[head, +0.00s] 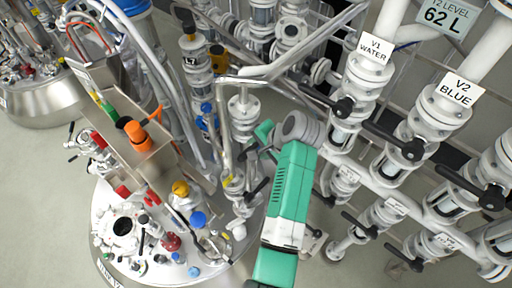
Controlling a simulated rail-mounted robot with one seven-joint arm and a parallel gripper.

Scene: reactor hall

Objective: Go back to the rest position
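My green and white arm reaches up from the bottom middle of the head view to a grey wrist joint. A small green part of it shows left of that joint. My gripper (267,150) seems to be the small dark part just below there, mostly hidden by the arm and in front of the grey pipework. I cannot make out its fingers or whether it holds anything.
A valve labelled V1 WATER (341,107) and one labelled V2 BLUE (412,152), with black handles, stand close on the right. A white reactor lid (128,252) crowded with fittings is at lower left. Pale floor (45,180) is open at far left.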

